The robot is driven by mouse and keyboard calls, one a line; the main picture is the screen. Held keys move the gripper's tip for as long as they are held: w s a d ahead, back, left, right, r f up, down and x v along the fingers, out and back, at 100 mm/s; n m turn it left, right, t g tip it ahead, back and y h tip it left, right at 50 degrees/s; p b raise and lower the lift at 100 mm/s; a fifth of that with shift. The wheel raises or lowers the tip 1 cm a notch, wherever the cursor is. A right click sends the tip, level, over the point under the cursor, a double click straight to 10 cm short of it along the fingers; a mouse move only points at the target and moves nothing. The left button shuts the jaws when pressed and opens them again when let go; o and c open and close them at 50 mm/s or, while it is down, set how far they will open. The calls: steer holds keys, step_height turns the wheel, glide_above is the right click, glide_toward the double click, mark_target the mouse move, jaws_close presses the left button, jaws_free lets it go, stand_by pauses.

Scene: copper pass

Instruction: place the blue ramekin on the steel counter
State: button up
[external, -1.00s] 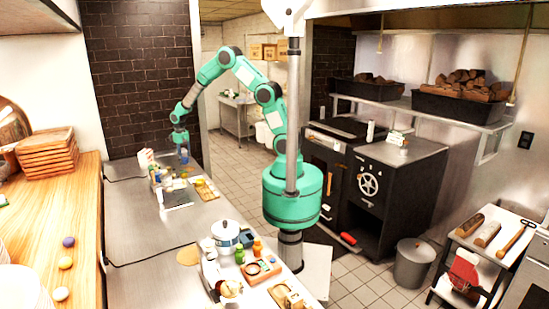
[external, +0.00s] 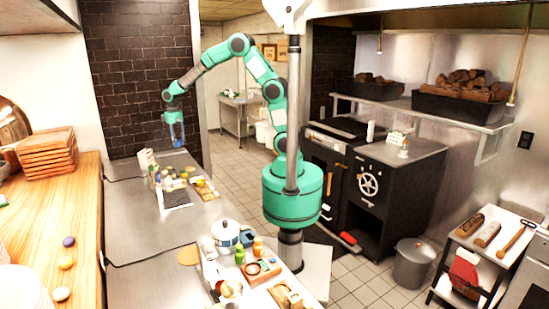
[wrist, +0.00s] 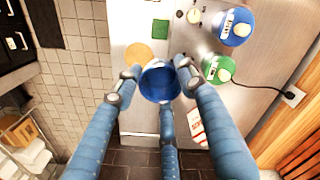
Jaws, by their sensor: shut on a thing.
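My gripper (external: 174,143) is raised above the far end of the steel counter (external: 140,225). In the wrist view its three blue fingers (wrist: 160,90) are closed around the blue ramekin (wrist: 159,82). The ramekin's round blue inside faces the camera. It is held clear of the steel counter (wrist: 262,72), which shows below it. In the external view the ramekin is too small among the fingers to make out.
Below in the wrist view are a tan round disc (wrist: 138,54), a blue labelled container (wrist: 237,26) and a green one (wrist: 217,68). A tray cluster stands at the counter's far end. The counter's middle (external: 150,240) is largely clear.

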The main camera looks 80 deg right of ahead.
steer(key=s+a+n+p, duration=0.1)
steer(key=s+a, duration=0.2)
steer(key=a, duration=0.5)
steer(key=s+a+n+p, duration=0.1)
steer(key=s+a, duration=0.3)
steer(key=a, duration=0.4)
steer(key=n+p, duration=0.2)
steer(key=p, duration=0.1)
glide_above(184, 201)
step_height(184, 201, down, 11)
steer(key=shift+a, duration=0.15)
steer(key=shift+f+b, duration=0.2)
steer(key=shift+b, duration=0.15)
steer(key=shift+f+b, duration=2)
steer(key=shift+f, duration=1.25)
steer(key=shift+f, duration=0.25)
steer(key=o, duration=1.3)
steer(key=shift+o, duration=0.2)
